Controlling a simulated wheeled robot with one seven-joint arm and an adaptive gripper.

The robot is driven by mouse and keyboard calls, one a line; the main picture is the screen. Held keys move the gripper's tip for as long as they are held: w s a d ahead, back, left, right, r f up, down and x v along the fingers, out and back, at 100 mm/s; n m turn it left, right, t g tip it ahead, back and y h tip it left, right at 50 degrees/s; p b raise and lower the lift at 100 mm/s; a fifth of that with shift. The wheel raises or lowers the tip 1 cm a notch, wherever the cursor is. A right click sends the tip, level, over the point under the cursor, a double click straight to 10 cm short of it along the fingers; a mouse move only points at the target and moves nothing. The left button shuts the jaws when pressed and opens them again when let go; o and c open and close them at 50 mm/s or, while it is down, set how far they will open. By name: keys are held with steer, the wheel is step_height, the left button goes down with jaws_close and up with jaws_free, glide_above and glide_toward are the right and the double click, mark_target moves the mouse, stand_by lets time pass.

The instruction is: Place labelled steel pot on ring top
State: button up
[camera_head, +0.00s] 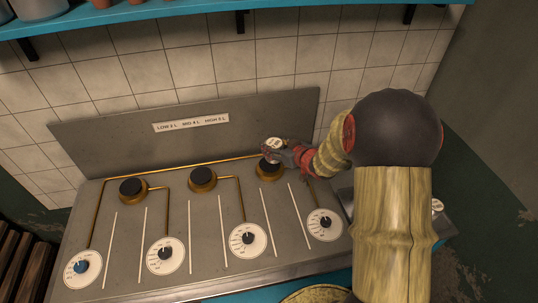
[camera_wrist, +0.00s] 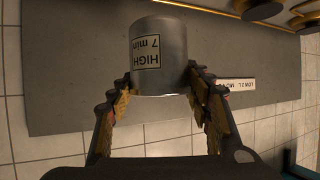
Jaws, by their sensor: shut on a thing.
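The steel pot (camera_wrist: 170,45) is a small grey cylinder with a white label reading "HIGH 7 min" in the wrist view. My gripper (camera_wrist: 160,78) is shut on its sides, one finger on each side. In the head view the pot (camera_head: 273,144) is small, at the tip of my gripper (camera_head: 284,152), over or just above the right-hand visible black ring top (camera_head: 270,168). Whether it touches that ring top cannot be told. Two more ring tops, a middle one (camera_head: 202,178) and a left one (camera_head: 132,188), are bare.
The grey stove panel (camera_head: 190,225) has several white dials, including one at left (camera_head: 83,268), and thin white strips. A back plate (camera_head: 90,143) carries a printed sign (camera_head: 190,122). A blue shelf (camera_head: 190,8) with pots hangs above. My arm hides the panel's right side.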

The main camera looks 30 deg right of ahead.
steer(key=shift+w+d+f+b, duration=0.2)
steer(key=shift+w+f+b, duration=0.35)
steer(key=shift+w+f, duration=0.75)
steer(key=shift+w+d+f+b, duration=0.25)
steer(key=shift+w+f+b, duration=0.35)
steer(key=shift+f, duration=1.2)
steer(key=shift+w+d+f+b, duration=0.2)
steer(key=shift+w+f+b, duration=0.3)
steer(key=shift+w+f, duration=0.8)
steer(key=shift+s+f, duration=0.3)
steer(key=shift+f, duration=0.05)
steer(key=o, duration=1.4)
steer(key=shift+f, duration=0.1)
steer(key=shift+c, duration=0.2)
